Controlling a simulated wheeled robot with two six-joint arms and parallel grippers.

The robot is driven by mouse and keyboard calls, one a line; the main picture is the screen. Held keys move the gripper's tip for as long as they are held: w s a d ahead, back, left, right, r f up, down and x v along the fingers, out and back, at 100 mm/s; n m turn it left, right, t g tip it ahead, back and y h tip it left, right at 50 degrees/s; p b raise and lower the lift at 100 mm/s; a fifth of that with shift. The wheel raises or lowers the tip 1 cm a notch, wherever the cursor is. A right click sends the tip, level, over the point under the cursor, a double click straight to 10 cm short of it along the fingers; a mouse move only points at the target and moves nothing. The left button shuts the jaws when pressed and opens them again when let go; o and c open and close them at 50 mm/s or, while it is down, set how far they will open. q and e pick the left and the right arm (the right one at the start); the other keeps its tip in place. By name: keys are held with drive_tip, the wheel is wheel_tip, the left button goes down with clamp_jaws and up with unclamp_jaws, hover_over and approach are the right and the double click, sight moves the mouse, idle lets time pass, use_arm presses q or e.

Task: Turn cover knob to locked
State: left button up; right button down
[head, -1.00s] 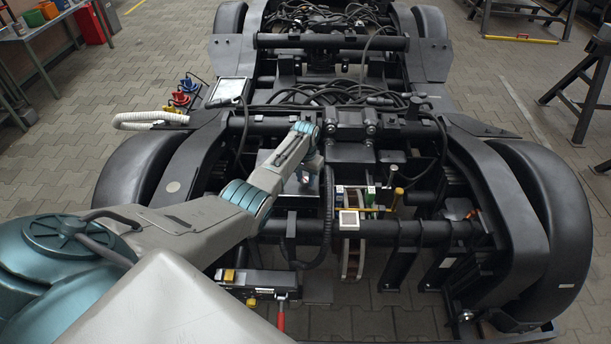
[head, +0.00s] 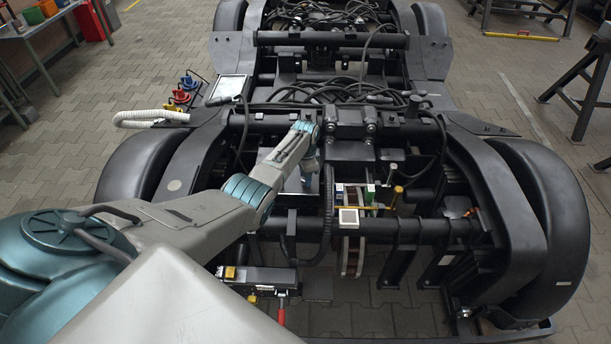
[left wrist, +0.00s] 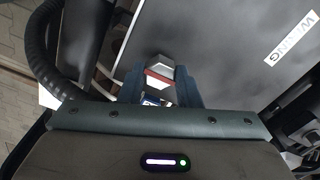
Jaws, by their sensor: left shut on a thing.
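The cover knob (left wrist: 160,66) is a small pale grey piece with a red strip. My left gripper (left wrist: 160,84) is shut on the knob, with one finger on each side of it. The fingers hide part of the knob, and I cannot read its locked mark. In the head view my left arm reaches over the bogie (head: 350,127) from the left and hides most of the cover and the knob. My right gripper is not in view.
Black cables (head: 345,92) run across the bogie frame behind my arm. A yellow-topped post (head: 397,192) and a small white-topped block (head: 348,217) stand right of my wrist. A red handle (head: 281,316) sticks out near the front. A workbench (head: 30,30) stands far left.

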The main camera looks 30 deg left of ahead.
use_arm(q)
drive_tip(key=shift+w, duration=0.1)
idle(0.4)
drive_tip(key=o, duration=1)
drive_tip(key=shift+r, duration=0.1)
wheel_tip(320, 180, up, 11)
drive_tip(key=shift+f, duration=0.15)
